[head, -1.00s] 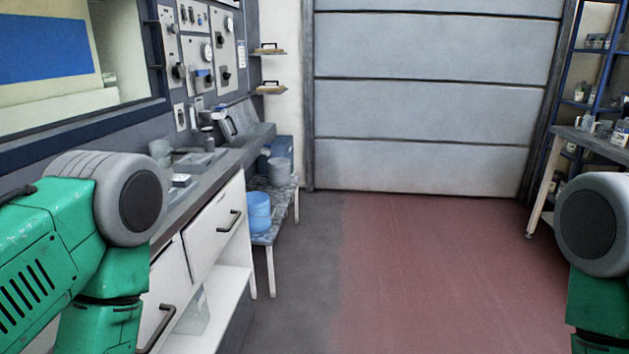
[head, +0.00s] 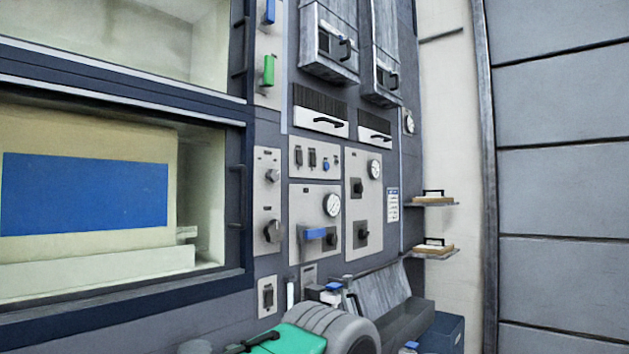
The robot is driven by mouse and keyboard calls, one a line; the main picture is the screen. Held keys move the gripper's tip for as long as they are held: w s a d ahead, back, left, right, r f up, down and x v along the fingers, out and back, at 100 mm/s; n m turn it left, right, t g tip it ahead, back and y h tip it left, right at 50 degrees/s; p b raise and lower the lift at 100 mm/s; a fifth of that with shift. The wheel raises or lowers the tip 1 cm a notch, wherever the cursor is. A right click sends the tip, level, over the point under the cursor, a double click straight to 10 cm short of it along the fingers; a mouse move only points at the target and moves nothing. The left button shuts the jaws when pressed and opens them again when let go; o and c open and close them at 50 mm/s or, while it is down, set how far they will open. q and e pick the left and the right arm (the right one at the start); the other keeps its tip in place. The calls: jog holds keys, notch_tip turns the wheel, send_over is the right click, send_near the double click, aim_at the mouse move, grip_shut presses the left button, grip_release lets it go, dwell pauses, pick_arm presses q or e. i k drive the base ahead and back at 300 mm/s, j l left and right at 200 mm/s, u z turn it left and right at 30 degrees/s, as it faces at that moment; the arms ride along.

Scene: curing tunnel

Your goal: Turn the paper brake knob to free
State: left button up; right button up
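Several control panels are on the dark machine wall in the middle of the head view. A narrow panel (head: 267,215) at left carries a large dark knob (head: 273,231) and a smaller grey knob (head: 272,176). The right panel (head: 363,208) has a gauge and two dark knobs, upper (head: 358,187) and lower (head: 363,235). The labels are too small to read, so I cannot tell which is the paper brake knob. Neither gripper is in view.
My green and grey arm link shows at the bottom. Recessed windows with dark frames (head: 180,282) fill the left. A sloped grey console (head: 378,288) juts out below the panels. Two small shelves (head: 433,203) and a large grey shutter (head: 560,180) are at right.

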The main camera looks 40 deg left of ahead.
aim_at(273, 175)
jog(key=i, duration=2)
jog(key=i+u, duration=0.1)
jog(key=i, duration=0.5)
jog(key=i+l+u, duration=0.1)
jog(key=i, duration=0.45)
jog(key=i+l+u, duration=0.1)
jog(key=i, duration=0.5)
jog(key=i+l+u, duration=0.1)
jog(key=u, duration=1.95)
